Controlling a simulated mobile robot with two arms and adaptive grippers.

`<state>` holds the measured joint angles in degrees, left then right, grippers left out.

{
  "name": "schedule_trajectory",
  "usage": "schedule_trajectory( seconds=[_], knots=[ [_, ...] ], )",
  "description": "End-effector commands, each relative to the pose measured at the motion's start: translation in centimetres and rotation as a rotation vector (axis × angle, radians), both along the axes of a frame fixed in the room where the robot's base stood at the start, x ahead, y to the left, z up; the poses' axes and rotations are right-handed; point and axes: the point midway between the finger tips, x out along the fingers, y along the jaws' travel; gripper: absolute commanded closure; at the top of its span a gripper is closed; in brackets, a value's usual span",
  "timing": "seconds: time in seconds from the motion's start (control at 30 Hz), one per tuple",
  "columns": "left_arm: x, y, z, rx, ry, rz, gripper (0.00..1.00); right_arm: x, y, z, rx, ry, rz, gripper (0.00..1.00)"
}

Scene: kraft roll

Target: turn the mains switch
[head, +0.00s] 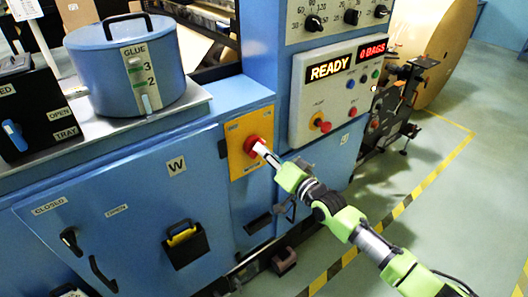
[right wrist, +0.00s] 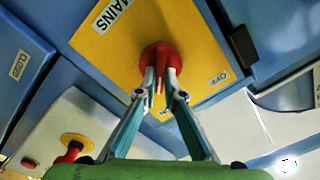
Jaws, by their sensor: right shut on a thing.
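The mains switch is a red rotary knob (head: 252,144) on a yellow plate (head: 239,163) on the front of the blue machine. In the right wrist view the red knob (right wrist: 160,58) sits on the yellow plate (right wrist: 110,45), which reads MAINS and, near one corner, OFF. My right gripper (head: 262,150) reaches the plate from the lower right. In the right wrist view the fingertips (right wrist: 160,80) are closed on the knob's grip, hiding part of it. My left gripper is not in view.
A control panel (head: 306,104) with a READY display (head: 329,68) and red emergency button (head: 324,126) is right of the plate. A blue glue pot (head: 100,75) stands on the ledge at left. Open floor (head: 440,190) lies at right.

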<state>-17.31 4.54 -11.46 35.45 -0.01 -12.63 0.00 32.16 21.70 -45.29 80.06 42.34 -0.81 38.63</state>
Motion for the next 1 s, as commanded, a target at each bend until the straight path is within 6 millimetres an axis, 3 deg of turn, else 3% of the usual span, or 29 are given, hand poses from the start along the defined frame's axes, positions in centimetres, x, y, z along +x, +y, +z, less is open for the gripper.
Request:
schedule_trajectory(
  seconds=[0.37,1.0],
  knots=[
    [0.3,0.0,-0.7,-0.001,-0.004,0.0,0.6,0.0,0.1,-0.1,-0.167,-0.121,0.0,1.0],
    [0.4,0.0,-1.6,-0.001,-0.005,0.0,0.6,-0.2,0.4,0.1,-0.656,-0.477,0.0,1.0]
  ],
)
